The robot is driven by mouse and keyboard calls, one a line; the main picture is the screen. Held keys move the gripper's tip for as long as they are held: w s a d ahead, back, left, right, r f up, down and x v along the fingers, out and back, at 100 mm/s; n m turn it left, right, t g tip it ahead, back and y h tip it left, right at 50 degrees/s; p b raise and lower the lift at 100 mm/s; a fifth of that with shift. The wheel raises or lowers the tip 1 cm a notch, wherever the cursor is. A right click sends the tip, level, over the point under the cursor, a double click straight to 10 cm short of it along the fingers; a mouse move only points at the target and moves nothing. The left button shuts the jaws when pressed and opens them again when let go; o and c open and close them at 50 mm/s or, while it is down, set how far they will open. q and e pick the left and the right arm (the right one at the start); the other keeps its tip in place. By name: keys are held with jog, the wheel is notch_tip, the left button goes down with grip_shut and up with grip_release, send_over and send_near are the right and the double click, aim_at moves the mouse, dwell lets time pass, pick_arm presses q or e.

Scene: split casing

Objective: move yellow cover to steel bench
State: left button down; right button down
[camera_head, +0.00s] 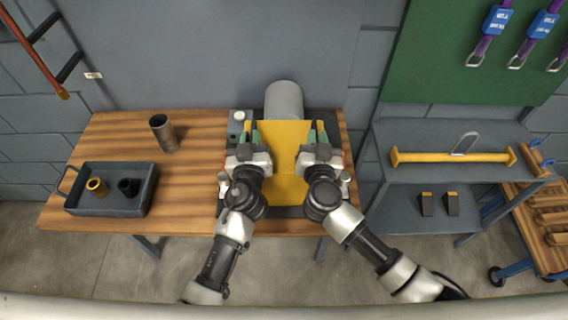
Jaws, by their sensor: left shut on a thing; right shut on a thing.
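The yellow cover (283,133) is a broad flat-looking piece between my two arms, at the right end of the wooden table. My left gripper (251,134) is shut on its left side, and my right gripper (317,134) is shut on its right side. The grippers and wrists hide parts of its edges. I cannot tell whether it is lifted off the dark casing under it. The steel bench (400,137) is the grey one to the right of the table, with a yellow bar (450,158) on it.
A grey cylinder (284,100) stands behind the cover. A cart (545,215) with wooden pieces stands at far right. A gap separates table and bench.

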pick_arm(q)
jog(key=shift+d+r, duration=0.2)
jog(key=shift+d, duration=0.15)
pick_arm(e)
jog(key=shift+a+r, duration=0.2)
jog(key=shift+a, duration=0.15)
